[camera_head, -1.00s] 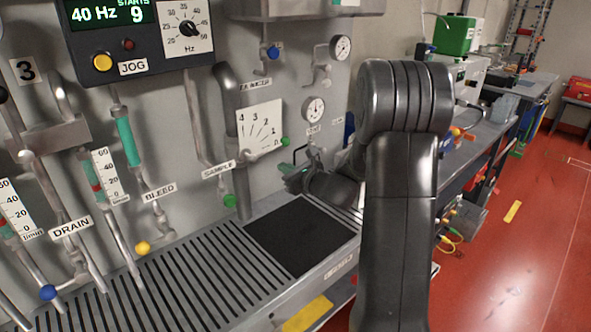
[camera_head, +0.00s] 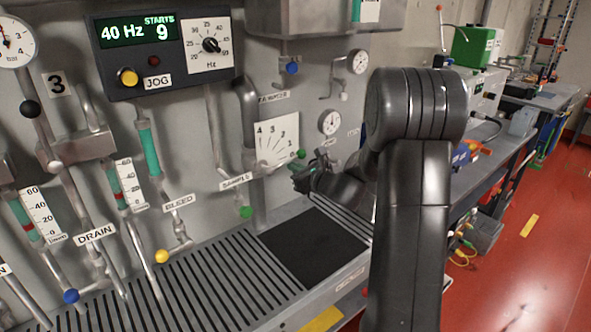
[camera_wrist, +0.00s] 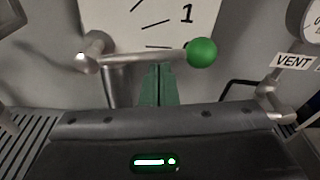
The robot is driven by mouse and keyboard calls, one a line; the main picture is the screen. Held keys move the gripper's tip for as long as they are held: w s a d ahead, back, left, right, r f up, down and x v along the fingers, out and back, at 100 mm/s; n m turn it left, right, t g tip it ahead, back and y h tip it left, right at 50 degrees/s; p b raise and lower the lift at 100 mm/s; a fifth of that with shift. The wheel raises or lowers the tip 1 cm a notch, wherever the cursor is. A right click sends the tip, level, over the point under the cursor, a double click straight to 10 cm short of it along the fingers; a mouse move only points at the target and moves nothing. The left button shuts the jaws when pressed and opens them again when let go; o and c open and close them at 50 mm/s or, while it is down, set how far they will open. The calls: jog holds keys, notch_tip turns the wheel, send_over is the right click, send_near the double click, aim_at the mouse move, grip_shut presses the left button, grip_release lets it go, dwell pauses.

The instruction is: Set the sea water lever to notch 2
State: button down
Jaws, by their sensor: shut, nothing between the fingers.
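The sea water lever is a metal rod with a green ball knob (camera_wrist: 202,52); the knob also shows in the head view (camera_head: 300,154). The rod runs from its pivot at left to the knob at right, nearly level in the wrist view. It lies along the lower edge of the white notch plate (camera_head: 265,140) marked 4, 3, 2, 1, below the 1 mark. My gripper (camera_wrist: 158,85) is shut and empty, its green fingers just below the rod, left of the knob. Whether they touch the rod I cannot tell. In the head view my gripper (camera_head: 298,178) is below the knob.
A gauge and the VENT valve (camera_wrist: 270,95) stand right of the lever. The green SAMPLE knob (camera_head: 246,212) is to the lower left. A slatted metal ledge with a black mat (camera_head: 315,247) lies below. The JOG panel (camera_head: 165,52) is at upper left.

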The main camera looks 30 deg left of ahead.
jog(key=shift+r+n+b, duration=0.4)
jog(key=shift+n+b, duration=0.3)
jog(key=shift+b, duration=0.65)
jog(key=r+n+b, duration=0.1)
jog(key=n+b, duration=0.1)
jog(key=b, duration=0.2)
jog(key=shift+s+r+t, duration=0.1)
jog(key=shift+s+t, duration=0.05)
jog(key=shift+t, duration=0.15)
jog(key=r+n+b, duration=0.1)
jog(key=b, duration=0.1)
jog(key=r+n+b, duration=0.1)
jog(key=b, duration=0.1)
jog(key=shift+s+a+r+n+t, duration=0.2)
jog(key=shift+s+n+t, duration=0.1)
jog(key=shift+s+n, duration=0.1)
jog(key=w+f+b, duration=0.1)
jog(key=b, duration=0.1)
jog(key=w+f+b, duration=0.1)
jog(key=f, duration=0.1)
jog(key=shift+w+d+f+b, duration=0.15)
jog(key=shift+w+f+b, duration=0.1)
jog(key=shift+b, duration=0.1)
jog(key=w+r+p+v, duration=0.1)
jog(key=p+v, duration=0.8)
jog(key=shift+d+r+m+p, duration=0.3)
jog(key=shift+d+p, duration=0.05)
jog(key=shift+d, duration=0.1)
